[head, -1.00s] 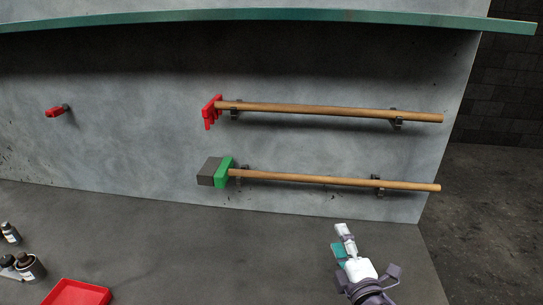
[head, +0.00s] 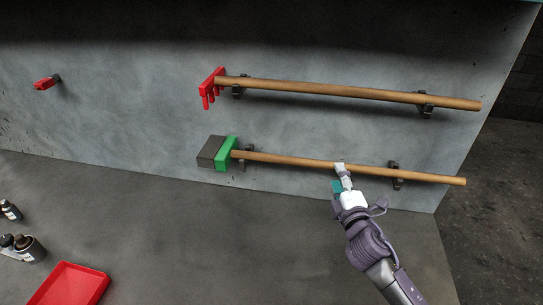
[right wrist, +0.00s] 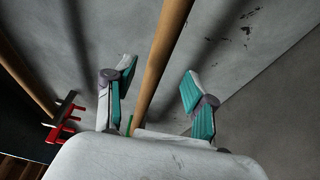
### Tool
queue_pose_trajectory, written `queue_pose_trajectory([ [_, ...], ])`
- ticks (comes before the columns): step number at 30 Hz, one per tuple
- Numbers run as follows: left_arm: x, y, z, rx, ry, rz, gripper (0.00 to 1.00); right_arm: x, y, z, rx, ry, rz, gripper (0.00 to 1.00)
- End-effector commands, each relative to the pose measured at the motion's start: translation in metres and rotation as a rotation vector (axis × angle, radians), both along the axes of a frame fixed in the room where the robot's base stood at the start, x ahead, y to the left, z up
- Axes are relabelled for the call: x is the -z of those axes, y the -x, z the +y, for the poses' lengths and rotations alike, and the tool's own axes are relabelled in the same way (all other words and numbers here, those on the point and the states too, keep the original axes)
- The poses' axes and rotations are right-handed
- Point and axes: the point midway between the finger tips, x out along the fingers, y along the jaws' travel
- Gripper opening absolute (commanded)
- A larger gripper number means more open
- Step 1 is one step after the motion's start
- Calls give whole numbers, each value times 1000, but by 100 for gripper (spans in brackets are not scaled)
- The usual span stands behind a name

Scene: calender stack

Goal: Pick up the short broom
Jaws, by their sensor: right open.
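The short broom has a green head with dark grey bristles (head: 218,153) and a wooden handle (head: 290,159). It hangs level on wall brackets, below the red rake-like tool. My right gripper (head: 341,172) is open at the middle of the broom's handle, between the two brackets. In the right wrist view, the handle (right wrist: 162,55) runs between the two spread teal fingers of my right gripper (right wrist: 159,77), with a gap on each side. A bit of the green head shows low between the fingers. My left gripper is not in view.
A red-headed tool with a wooden handle (head: 330,91) hangs above the broom. A bracket (head: 396,176) holds the broom right of my gripper. A small red item (head: 47,83) is on the wall. A red tray (head: 68,284) and dark bottles (head: 30,250) stand lower left.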

Motion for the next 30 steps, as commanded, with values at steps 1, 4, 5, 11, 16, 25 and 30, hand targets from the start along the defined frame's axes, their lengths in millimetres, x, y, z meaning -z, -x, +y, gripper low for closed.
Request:
queue_pose_trajectory([
  [1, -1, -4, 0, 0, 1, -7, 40, -1, -3, 1, -1, 0, -1, 55],
  [4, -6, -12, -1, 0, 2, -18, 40, -3, -10, 5, -1, -1, -1, 55],
  [5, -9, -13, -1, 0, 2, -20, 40, -4, -14, 7, -1, -1, -1, 55],
  [11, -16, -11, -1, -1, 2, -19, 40, -3, -43, 15, 1, 1, -1, 55],
  [16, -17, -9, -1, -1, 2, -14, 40, -2, -53, 16, -1, -1, 0, 55],
  [25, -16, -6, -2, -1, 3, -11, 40, -1, -53, 16, -1, -1, 0, 38],
  [30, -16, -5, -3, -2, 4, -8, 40, -1, -53, 16, -1, 0, 0, 10],
])
